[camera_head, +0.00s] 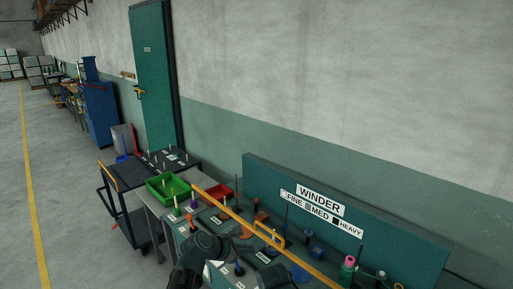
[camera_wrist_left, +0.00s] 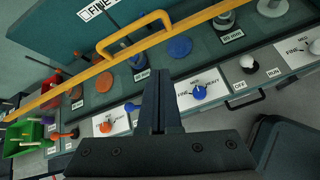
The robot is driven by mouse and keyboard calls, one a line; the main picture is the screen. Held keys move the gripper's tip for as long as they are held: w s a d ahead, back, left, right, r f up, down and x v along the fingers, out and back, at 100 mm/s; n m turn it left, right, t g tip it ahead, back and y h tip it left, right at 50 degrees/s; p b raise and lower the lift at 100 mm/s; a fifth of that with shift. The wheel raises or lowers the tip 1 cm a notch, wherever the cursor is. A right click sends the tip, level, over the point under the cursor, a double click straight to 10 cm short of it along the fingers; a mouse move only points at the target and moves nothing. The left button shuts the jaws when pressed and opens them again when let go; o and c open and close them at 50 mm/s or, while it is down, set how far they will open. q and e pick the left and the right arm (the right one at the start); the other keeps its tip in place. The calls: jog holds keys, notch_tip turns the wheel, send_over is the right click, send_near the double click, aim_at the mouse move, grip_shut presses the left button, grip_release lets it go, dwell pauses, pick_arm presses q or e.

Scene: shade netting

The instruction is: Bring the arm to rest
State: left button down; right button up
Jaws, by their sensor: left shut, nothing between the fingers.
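My left gripper (camera_wrist_left: 160,85) is shut and empty in the left wrist view, above the winder bench with clear space around its fingers. In the head view the dark left arm (camera_head: 205,248) comes in at the bottom, over the bench's front part. Below the gripper is a control panel with a blue knob (camera_wrist_left: 199,92) on a white plate, to the right of the fingers. An orange knob (camera_wrist_left: 106,127) on a similar plate lies to their left. My right gripper does not show.
A yellow rail (camera_head: 235,219) runs along the bench. A teal backboard (camera_head: 400,235) labelled WINDER stands behind it. A green bin (camera_head: 160,193) and a red bin (camera_head: 222,192) sit at the left. A dark cart (camera_head: 122,182) stands beyond; the floor (camera_head: 75,180) further left is open.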

pick_arm(q)
jog(key=s+a+f+m+g+y, duration=0.35)
jog(key=s+a+m, duration=0.4)
jog(key=m, duration=0.35)
jog(key=s+a+f+m+g+y, duration=0.35)
jog(key=s+a+f+m, duration=0.2)
jog(key=s+m, duration=0.5)
jog(key=s+d+m+y, duration=0.2)
jog(key=s+d+m, duration=0.2)
jog(key=d, duration=0.6)
jog(key=shift+s+r+m, duration=0.25)
jog(key=shift+s+m, duration=0.05)
jog(key=shift+m, duration=0.25)
